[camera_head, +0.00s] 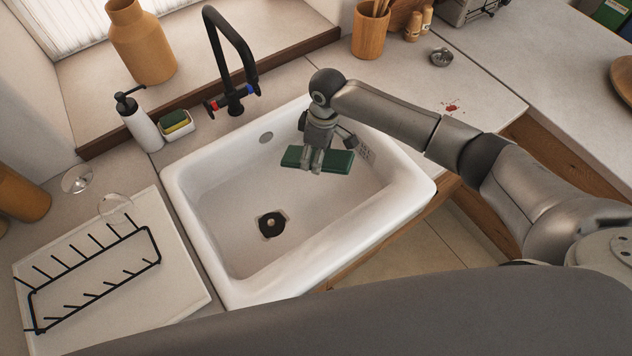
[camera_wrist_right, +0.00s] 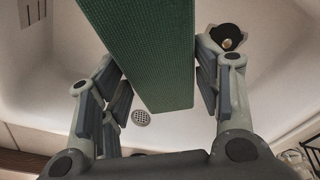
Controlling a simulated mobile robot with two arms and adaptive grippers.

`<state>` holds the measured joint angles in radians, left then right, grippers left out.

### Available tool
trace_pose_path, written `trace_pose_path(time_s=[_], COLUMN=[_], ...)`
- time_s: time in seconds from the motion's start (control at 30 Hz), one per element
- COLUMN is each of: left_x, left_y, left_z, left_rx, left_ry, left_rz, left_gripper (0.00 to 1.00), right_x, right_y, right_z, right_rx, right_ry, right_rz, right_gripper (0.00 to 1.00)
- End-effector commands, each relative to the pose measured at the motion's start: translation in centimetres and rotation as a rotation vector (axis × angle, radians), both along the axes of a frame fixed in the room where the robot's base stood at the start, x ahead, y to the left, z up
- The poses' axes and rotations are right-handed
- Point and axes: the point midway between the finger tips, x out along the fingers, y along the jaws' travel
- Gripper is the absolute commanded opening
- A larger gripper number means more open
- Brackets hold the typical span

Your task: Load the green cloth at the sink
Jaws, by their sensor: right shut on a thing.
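The green cloth (camera_head: 333,161) is a flat, folded rectangle. My right gripper (camera_head: 313,166) is shut on it and holds it over the white sink (camera_head: 185,180), above the basin's right part. In the right wrist view the cloth (camera_wrist_right: 150,50) runs between the two fingers of my right gripper (camera_wrist_right: 158,85). The basin floor and the dark drain (camera_head: 271,225) lie below and are empty. My left gripper is not in view.
A black tap (camera_head: 228,50) stands behind the sink. A soap dispenser (camera_head: 138,122) and a sponge holder (camera_head: 177,128) stand back left. A black dish rack (camera_head: 95,280) is at the left. A red stain (camera_head: 452,106) marks the right counter.

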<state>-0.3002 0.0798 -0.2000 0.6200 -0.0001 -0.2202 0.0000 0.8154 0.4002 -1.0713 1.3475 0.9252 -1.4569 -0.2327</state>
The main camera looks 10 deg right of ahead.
Motion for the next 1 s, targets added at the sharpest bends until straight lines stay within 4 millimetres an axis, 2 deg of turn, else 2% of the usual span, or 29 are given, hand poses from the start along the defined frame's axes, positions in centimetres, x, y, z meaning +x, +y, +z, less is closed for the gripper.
trace_pose_path(time_s=[0.17, 0.37, 0.6, 1.0], left_x=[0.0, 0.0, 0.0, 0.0], left_y=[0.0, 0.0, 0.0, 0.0], left_z=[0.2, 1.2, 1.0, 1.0], left_rx=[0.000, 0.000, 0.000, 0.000], left_ry=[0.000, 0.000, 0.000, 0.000], left_rz=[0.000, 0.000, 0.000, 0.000], left_gripper=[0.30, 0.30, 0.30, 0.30], right_x=[0.0, 0.0, 0.0, 0.0], right_y=[0.0, 0.0, 0.0, 0.0], right_z=[0.4, 2.2, 3.9, 4.0], right_rx=[0.001, 0.000, 0.000, 0.000], right_ry=[-0.001, -0.001, -0.001, 0.000], right_rz=[0.000, 0.001, 0.000, 0.000], right_gripper=[0.39, 0.39, 0.39, 0.39])
